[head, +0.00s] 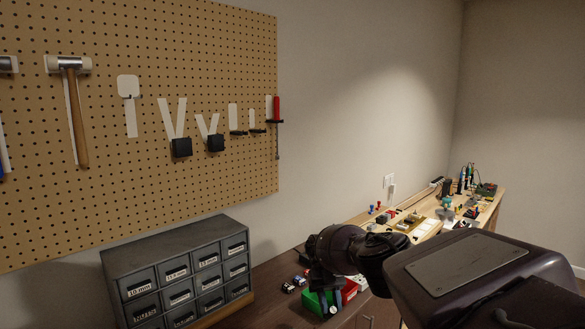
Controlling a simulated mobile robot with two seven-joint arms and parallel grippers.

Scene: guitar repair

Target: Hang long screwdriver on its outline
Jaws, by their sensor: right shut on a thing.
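A long screwdriver (277,109) with a red handle hangs upright in a black holder at the right edge of the pegboard (60,215). Its thin shaft points down below the holder. A pale outline (268,108) shows just left of its handle. My right gripper (325,302) is low in the picture, over the bench, well below and to the right of the screwdriver and apart from it. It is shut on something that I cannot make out. My left gripper is not in view.
Other pale outlines with black holders (182,147) line the board; a hammer (76,115) hangs at left. A grey drawer cabinet (174,250) stands below. A green bin (312,303) and a red bin (349,291) sit by my right gripper. The far bench is cluttered.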

